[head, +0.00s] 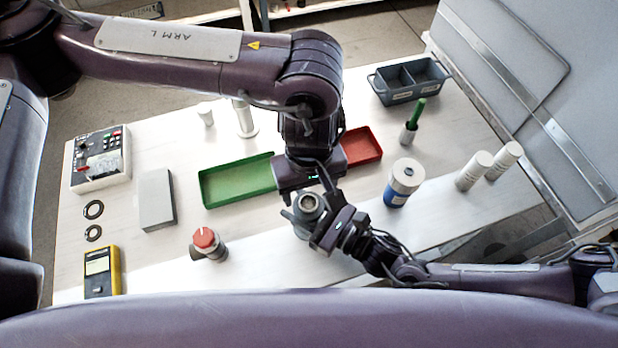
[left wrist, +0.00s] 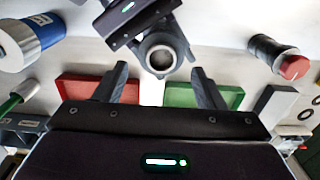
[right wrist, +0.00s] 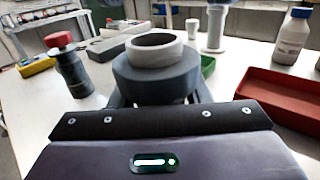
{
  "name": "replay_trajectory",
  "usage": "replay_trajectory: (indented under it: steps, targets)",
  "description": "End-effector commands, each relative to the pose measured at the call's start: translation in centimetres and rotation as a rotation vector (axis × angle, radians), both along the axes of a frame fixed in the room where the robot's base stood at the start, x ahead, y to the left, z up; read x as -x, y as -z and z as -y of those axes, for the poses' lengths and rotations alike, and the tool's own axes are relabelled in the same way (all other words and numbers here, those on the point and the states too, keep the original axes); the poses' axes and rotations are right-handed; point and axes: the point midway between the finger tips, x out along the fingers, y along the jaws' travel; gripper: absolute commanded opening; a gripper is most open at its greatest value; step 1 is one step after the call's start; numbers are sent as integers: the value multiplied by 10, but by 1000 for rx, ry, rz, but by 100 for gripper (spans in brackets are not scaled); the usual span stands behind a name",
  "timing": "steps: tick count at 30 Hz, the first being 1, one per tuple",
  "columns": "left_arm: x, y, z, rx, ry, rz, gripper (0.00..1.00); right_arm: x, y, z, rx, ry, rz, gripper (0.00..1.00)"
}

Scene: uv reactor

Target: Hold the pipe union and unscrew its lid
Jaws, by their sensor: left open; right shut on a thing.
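The pipe union (head: 308,203), a grey round part with an open bore, is held above the front middle of the table. My right gripper (head: 311,222) is shut on it from the right. The right wrist view shows its wide dark ring (right wrist: 156,77) with a lighter ring on top; I cannot tell which part is the lid. My left gripper (head: 309,190) is open, close behind the union in the head view. In the left wrist view the union (left wrist: 162,52) lies beyond the two spread fingers (left wrist: 161,88), apart from them.
A green tray (head: 206,192) and a red tray (head: 377,151) lie behind. A red-topped knob (head: 205,238) stands left, and a blue-white bottle (head: 403,182) right. A grey box (head: 156,200), meter (head: 101,272) and control box (head: 100,158) are farther left. White cylinders (head: 474,171) stand right.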

Motion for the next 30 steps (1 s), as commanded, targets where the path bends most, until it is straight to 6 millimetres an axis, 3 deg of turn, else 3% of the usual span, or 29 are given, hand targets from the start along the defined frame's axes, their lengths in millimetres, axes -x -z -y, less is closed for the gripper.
replay_trajectory:
  steps: [3, 9, 20, 29, 30]
  targets:
    - [1, 21, 0, -2, -2, -4, 64, 0, -1, 0, -1, 0, 1, 0]
    - [0, 43, 0, 0, -3, -1, 64, 0, -1, 0, -1, 0, 1, 0]
    - [0, 51, 0, 0, -3, 0, 64, 0, -1, 0, -1, 0, 1, 0]
    - [0, 50, 0, 2, -3, 1, 29, 0, -1, 0, -1, 0, 1, 0]
    - [0, 50, 1, 2, -4, 1, 28, 0, -1, 0, -1, 0, 1, 0]
